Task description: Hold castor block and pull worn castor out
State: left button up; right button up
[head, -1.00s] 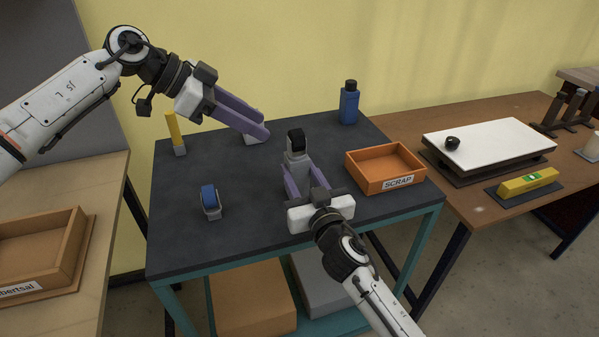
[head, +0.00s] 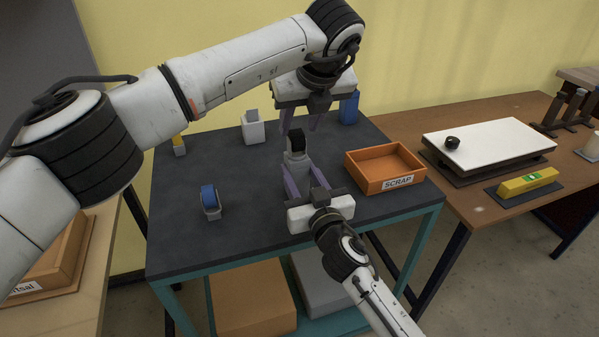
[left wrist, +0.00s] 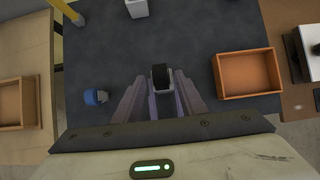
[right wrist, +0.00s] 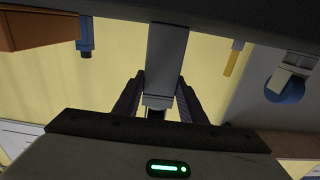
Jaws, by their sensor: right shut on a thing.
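The grey castor block (head: 297,160) stands upright on the dark bench top, with the black worn castor (head: 296,141) in its top. My right gripper (head: 303,175) is shut on the block from the front; the right wrist view shows the block (right wrist: 167,60) between its fingers. My left gripper (head: 300,124) hangs above the block, pointing down, open and empty. In the left wrist view the worn castor (left wrist: 160,76) lies between the line of its fingers, apart from them. A castor with a blue wheel (head: 209,197) stands on the bench at left.
The orange SCRAP bin (head: 412,170) sits at the bench's right and looks empty. The bench between the blue castor and the block is clear.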

aim_at(297, 130)
pick_arm(q)
jog(key=shift+x, duration=2.35)
grip_shut()
jog(key=shift+r, duration=0.2)
jog(key=shift+r, duration=1.2)
jog(key=shift+r, duration=0.1)
jog(key=shift+r, duration=2.4)
